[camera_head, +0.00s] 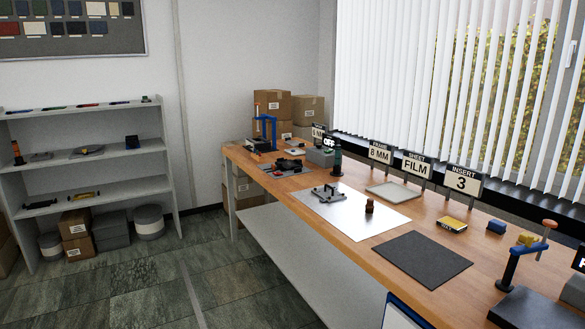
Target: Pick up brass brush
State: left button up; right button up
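I cannot pick out a brass brush with certainty at this size. A small dark item with yellowish parts (84,196) lies on a lower shelf of the rack at left, and a dark elongated item (40,204) lies to its left; their details are too small to tell. On the bench, a small brown upright piece (370,206) stands on the bright metal sheet (348,217). A yellow and black block (452,224) and a blue block (496,227) lie further right. Neither of my grippers is in view.
A wooden bench (425,207) runs along the window, with a dark mat (422,258), a pale tray (390,191), a blue press (266,130) at its far end and another press (512,265) at right. Cardboard boxes (272,104) stand behind.

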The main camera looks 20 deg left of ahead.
aim_at(369, 206)
jog(key=i+j+u, duration=0.25)
jog(key=i, duration=0.25)
jog(key=i+u, duration=0.25)
jog(key=i, duration=0.3)
